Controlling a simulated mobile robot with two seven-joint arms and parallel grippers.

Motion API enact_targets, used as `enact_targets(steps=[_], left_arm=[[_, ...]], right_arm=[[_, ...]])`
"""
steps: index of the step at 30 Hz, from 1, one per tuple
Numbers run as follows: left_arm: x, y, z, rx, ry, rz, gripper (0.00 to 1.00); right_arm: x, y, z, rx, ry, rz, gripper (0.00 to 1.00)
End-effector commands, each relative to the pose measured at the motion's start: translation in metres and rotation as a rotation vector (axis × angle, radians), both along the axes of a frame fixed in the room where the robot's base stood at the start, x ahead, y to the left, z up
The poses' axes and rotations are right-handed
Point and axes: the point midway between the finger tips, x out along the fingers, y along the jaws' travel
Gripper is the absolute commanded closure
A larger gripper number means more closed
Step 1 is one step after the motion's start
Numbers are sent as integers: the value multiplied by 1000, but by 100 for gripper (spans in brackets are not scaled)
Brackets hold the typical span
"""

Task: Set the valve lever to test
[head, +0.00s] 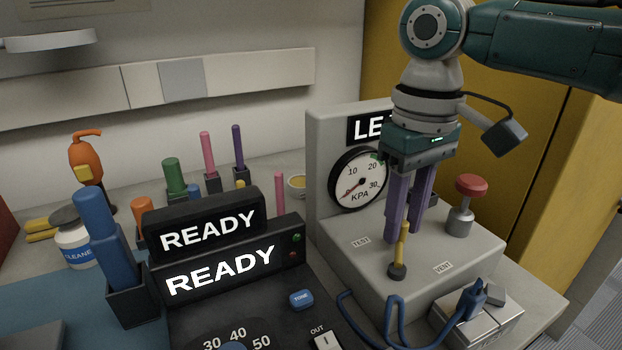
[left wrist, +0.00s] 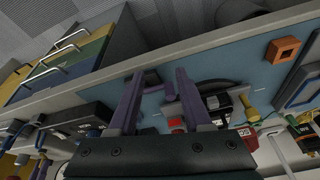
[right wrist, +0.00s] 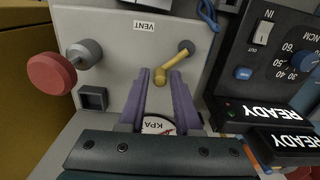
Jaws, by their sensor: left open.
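The valve lever (head: 404,240) is a yellow rod on a dark round pivot (head: 397,271), on top of a grey gauge box (head: 350,260). Its free end points back toward the gauge. My right gripper (head: 410,225) is above the box, fingers pointing down at the lever. In the right wrist view the lever (right wrist: 174,65) has its free end between the open fingertips (right wrist: 161,78); contact is not clear. One small label (right wrist: 145,26) reads VENT; another label (head: 361,242) is too small to read surely. My left gripper (left wrist: 160,80) is open and empty, outside the head view.
A red knob (head: 471,186) stands on the box right of the gripper. The gauge (head: 358,179) is behind, under a display partly hidden by my gripper. A blue cable (head: 401,325) lies in front. A black READY console (head: 230,275) stands to the left.

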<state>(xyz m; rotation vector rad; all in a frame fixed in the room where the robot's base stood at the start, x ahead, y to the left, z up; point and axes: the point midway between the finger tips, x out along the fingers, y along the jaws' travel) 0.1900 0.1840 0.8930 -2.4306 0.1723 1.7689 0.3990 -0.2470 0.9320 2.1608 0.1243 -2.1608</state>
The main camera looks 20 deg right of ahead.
Motion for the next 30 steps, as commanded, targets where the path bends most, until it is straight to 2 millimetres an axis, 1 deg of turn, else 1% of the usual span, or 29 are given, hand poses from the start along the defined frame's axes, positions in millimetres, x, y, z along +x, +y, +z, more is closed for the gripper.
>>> enact_targets(steps=[1, 8, 22, 26, 30], left_arm=[[0, 0, 0, 0, 0, 0, 51], [0, 0, 0, 0, 1, 0, 51], [0, -2, 1, -7, 1, 5, 51], [0, -2, 7, -10, 0, 7, 51], [0, -3, 18, -10, 0, 7, 51]], right_arm=[[0, 0, 0, 0, 0, 0, 74], [0, 0, 0, 0, -1, 0, 100], [0, 0, 1, 0, -1, 6, 100], [1, 2, 2, 2, 1, 35, 100], [3, 4, 4, 2, 1, 100, 100]])
